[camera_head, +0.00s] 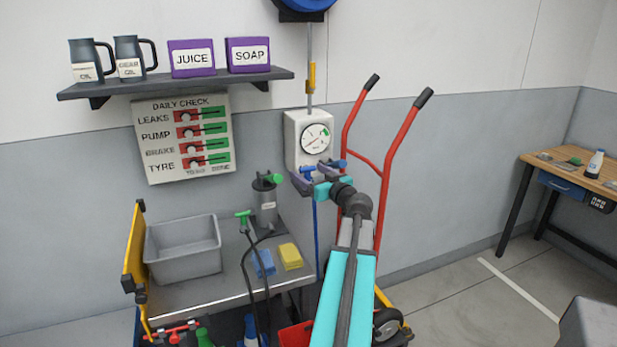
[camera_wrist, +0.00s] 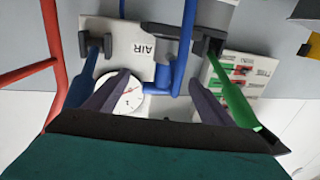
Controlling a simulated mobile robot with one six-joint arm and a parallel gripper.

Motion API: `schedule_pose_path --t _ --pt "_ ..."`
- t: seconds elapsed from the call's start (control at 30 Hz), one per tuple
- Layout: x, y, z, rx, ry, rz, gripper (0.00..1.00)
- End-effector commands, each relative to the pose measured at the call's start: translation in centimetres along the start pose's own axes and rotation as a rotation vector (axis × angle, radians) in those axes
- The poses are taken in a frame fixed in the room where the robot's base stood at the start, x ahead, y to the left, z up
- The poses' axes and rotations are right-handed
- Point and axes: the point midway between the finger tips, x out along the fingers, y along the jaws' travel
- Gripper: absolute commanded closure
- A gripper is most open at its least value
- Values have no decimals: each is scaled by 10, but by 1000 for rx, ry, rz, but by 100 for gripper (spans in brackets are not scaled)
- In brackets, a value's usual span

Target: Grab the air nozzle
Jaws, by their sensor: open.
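The air nozzle (camera_wrist: 162,78) looks like a blue handle with a blue hose, at the white AIR panel (camera_wrist: 142,28) on the wall. In the wrist view it lies between the spread fingers of my gripper (camera_wrist: 150,48), a little right of the middle. In the head view blue also shows at the nozzle (camera_head: 308,171), just below the gauge, partly hidden by my gripper (camera_head: 319,174). My gripper is open and holds nothing. I cannot tell whether a finger touches the nozzle or hose.
A red hand truck (camera_head: 386,170) stands close right of the panel. A bench with a grey bin (camera_head: 183,248), a sprayer (camera_head: 265,200) and sponges (camera_head: 290,256) is left and below. A shelf (camera_head: 175,84) hangs upper left. A wooden workbench (camera_head: 580,172) stands far right, with open floor before it.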

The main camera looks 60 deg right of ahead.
Motion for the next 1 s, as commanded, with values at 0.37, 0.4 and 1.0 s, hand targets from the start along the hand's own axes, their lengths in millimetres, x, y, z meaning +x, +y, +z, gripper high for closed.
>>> schedule_pose_path --t 0.37,0.4,1.0 --pt "36 1 1 1 0 -1 24" --pt "40 1 1 0 0 -1 24" --pt "50 0 3 0 0 1 24"
